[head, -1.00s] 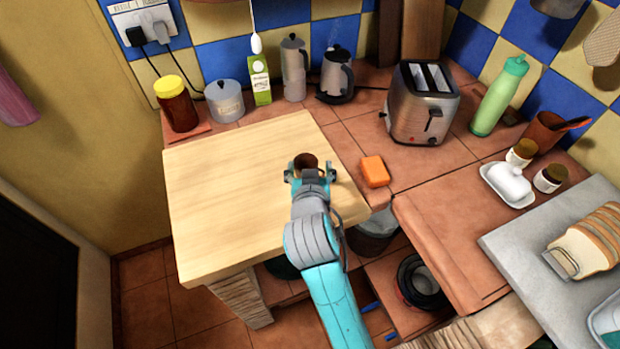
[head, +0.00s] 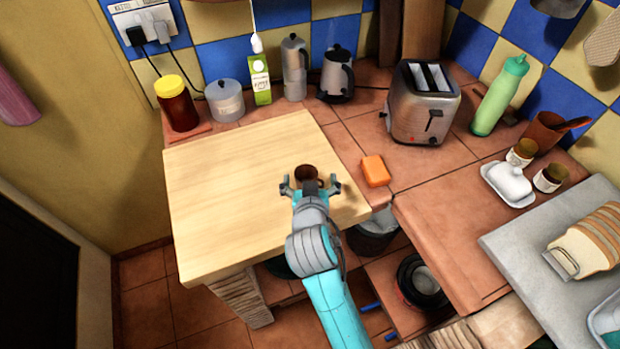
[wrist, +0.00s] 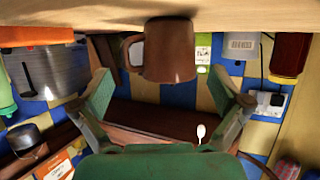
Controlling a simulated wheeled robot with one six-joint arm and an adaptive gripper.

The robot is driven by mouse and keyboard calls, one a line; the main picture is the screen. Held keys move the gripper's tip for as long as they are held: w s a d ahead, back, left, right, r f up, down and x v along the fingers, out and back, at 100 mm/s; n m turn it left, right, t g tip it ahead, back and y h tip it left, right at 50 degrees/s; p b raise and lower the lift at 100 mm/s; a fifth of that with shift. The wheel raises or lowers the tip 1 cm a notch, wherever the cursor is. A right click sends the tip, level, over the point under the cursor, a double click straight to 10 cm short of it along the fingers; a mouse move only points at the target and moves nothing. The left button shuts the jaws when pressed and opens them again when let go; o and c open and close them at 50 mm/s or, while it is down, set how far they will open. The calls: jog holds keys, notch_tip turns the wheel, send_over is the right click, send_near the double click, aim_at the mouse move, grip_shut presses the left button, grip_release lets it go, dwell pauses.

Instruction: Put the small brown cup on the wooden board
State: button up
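The small brown cup (head: 307,173) stands on the wooden board (head: 230,180), near its right front part. In the wrist view, which is upside down, the cup (wrist: 170,52) has its base against the board (wrist: 75,14) and its handle to the left. My gripper (head: 310,185) is open, with its two fingers spread on either side of the cup's near side. In the wrist view the fingers (wrist: 160,85) are clear of the cup, with gaps on both sides. The lower part of the cup is hidden by my gripper in the head view.
An orange block (head: 375,171) lies right of the board. A toaster (head: 424,105), kettle (head: 337,77), grey flask (head: 294,70), carton (head: 261,85), lidded pot (head: 225,101) and yellow-lidded jar (head: 177,105) stand behind. The board's left half is clear.

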jog(key=shift+r, duration=0.2)
jog(key=v, duration=1.2)
jog(key=s+d+f+n+y, duration=0.2)
jog(key=s+d+f+n, duration=0.1)
jog(key=s+d+f, duration=0.85)
jog(key=s+d+r+m+h, duration=0.1)
jog(key=s+d, duration=0.2)
jog(key=s, duration=0.7)
jog(key=s+d+r+m+t+h, duration=0.1)
jog(key=s+d+r+m, duration=0.1)
jog(key=s, duration=0.8)
jog(key=shift+d, duration=0.85)
